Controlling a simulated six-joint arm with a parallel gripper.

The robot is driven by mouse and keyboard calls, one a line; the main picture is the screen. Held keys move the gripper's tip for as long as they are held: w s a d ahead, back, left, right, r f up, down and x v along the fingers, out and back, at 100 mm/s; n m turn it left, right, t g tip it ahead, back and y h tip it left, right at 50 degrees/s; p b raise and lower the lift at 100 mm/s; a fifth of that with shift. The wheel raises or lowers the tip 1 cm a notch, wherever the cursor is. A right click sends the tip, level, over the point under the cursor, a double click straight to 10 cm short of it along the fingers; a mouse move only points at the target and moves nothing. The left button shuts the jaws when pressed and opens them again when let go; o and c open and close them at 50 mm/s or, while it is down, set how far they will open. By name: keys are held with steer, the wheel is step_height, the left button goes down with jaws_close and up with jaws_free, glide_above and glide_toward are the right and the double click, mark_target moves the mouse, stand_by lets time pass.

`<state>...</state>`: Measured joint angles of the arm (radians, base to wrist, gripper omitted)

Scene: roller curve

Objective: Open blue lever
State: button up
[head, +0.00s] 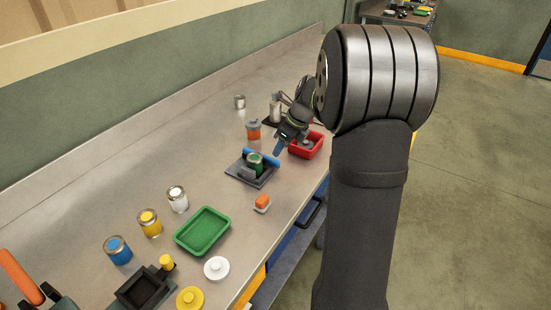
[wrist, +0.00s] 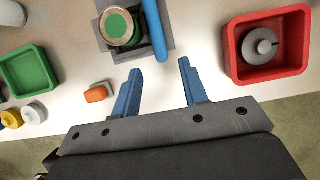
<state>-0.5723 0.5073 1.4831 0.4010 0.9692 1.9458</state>
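The blue lever (head: 262,157) is a blue bar on a dark grey fixture (head: 243,178). In the wrist view the lever (wrist: 155,28) runs from the top edge down along the right side of a can with a green top (wrist: 118,26). The can (head: 255,164) stands upright in the fixture. My gripper (wrist: 160,66) has two blue fingers spread apart with nothing between them. The lever's lower end lies just beyond the fingertips in the wrist view, apart from them. In the head view my gripper (head: 279,147) is right of and behind the lever, partly hidden.
A red tray (head: 306,147) holding a grey round part (wrist: 262,46) stands to the right. A green tray (head: 203,231) and an orange-topped block (head: 262,203) lie nearer. Paint cans, including a yellow one (head: 150,223), stand left. Bare bench lies between them.

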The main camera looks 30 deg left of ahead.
mark_target(274, 160)
steer(key=x, duration=0.7)
jaws_close()
